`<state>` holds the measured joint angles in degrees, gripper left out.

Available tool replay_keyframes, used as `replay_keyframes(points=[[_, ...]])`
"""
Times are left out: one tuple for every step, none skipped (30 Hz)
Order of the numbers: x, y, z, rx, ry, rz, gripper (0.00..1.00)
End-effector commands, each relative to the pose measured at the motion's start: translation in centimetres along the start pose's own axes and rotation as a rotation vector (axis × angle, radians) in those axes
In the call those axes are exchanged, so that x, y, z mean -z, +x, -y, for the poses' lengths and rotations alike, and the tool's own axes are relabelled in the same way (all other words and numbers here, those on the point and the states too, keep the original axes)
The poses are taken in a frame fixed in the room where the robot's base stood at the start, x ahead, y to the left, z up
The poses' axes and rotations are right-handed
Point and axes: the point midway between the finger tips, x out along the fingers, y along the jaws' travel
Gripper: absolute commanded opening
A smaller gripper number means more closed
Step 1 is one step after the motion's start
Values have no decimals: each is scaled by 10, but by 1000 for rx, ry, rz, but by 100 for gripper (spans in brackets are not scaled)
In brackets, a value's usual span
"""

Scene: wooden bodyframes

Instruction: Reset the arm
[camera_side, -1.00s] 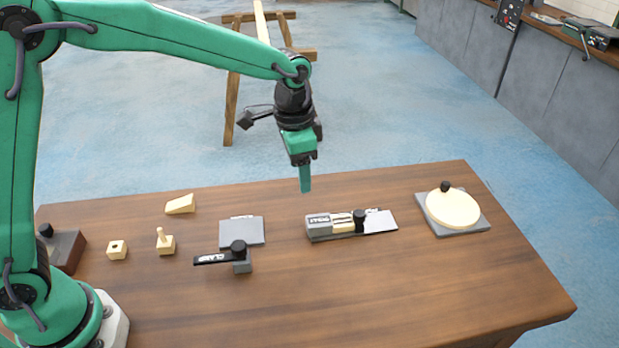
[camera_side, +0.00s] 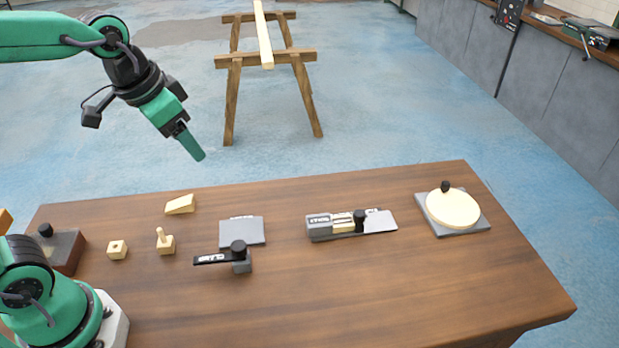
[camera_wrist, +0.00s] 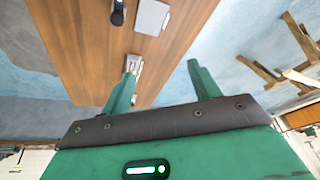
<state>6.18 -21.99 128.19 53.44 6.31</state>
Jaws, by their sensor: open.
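My gripper (camera_side: 199,153) is raised above the back left of the table and points down to the right. It touches nothing. In the wrist view my gripper (camera_wrist: 160,75) shows two green fingers set wide apart with nothing between them. My green arm comes in from the upper left in the side view.
On the wooden table (camera_side: 420,285) are a wedge (camera_side: 180,205), a holed block (camera_side: 117,250), a pegged block (camera_side: 165,242), a black-handled clamp (camera_side: 238,256), a grey plate (camera_side: 242,230), a grey fixture (camera_side: 345,224), a round disc (camera_side: 452,208) and a dark box (camera_side: 62,250). A sawhorse (camera_side: 233,90) stands behind.

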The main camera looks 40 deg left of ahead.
Motion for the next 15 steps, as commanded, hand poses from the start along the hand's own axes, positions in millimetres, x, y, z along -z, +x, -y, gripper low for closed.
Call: replay_keyframes(points=[[-10,-5,3,6,-22,-17,62],[-14,-7,4,10,-35,-26,62],[-22,-9,6,14,-54,-36,62],[-27,-11,7,17,-67,-44,62],[-32,-12,8,21,-79,-53,62],[-39,-14,9,25,-97,-63,62],[-44,-15,10,28,-110,-72,62],[-49,-16,11,31,-123,-80,62],[-55,-17,12,35,-137,-90,62],[-59,-17,12,38,-147,-96,62],[-63,-18,13,40,-158,-104,62],[-68,-18,14,43,-171,-111,62],[-70,-18,14,45,-179,-116,62],[-73,-18,14,47,-185,-120,62],[-76,-18,15,48,-192,-125,62]])
